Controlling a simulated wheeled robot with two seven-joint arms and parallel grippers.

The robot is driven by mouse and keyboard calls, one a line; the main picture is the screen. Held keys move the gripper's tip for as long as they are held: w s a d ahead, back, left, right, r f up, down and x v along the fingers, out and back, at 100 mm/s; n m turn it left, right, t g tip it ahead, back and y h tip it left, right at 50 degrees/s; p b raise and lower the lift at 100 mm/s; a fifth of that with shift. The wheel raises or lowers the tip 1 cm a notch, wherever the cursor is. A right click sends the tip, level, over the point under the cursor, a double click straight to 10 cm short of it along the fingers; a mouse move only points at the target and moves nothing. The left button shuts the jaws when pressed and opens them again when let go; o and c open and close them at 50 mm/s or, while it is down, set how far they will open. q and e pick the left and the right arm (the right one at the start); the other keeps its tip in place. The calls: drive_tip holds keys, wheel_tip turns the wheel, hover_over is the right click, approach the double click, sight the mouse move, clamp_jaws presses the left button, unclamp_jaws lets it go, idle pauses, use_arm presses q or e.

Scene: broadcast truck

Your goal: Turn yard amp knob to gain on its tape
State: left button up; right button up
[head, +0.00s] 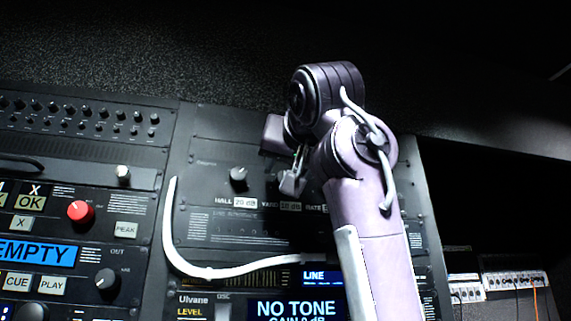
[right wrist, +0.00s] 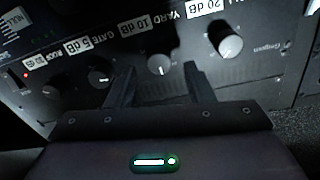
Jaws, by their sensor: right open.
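The yard amp knob (right wrist: 160,66) is a dark round knob with a short white pointer line, in the right wrist view, which is upside down. My right gripper (right wrist: 160,76) is open, with one finger on each side of the yard knob in the picture. I cannot tell whether the fingers touch it. In the head view my right gripper (head: 289,184) is in front of the panel and hides the yard knob. My left gripper is not in view.
The hall knob (right wrist: 229,43), taped 20 dB, stands close beside one finger. The gate knob (right wrist: 103,74), taped 5 dB, is on the other side, with another knob (right wrist: 51,92) beyond. A white cable (head: 215,271) loops across the panel.

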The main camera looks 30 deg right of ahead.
drive_tip(key=x, duration=0.3)
drive_tip(key=shift+f+p, duration=0.15)
drive_tip(key=shift+p, duration=0.15)
drive_tip(key=shift+s, duration=0.3)
drive_tip(key=shift+c, duration=0.3)
drive_tip(key=shift+a, duration=0.1)
drive_tip(key=shift+c, duration=1.2)
drive_tip(key=c, duration=0.7)
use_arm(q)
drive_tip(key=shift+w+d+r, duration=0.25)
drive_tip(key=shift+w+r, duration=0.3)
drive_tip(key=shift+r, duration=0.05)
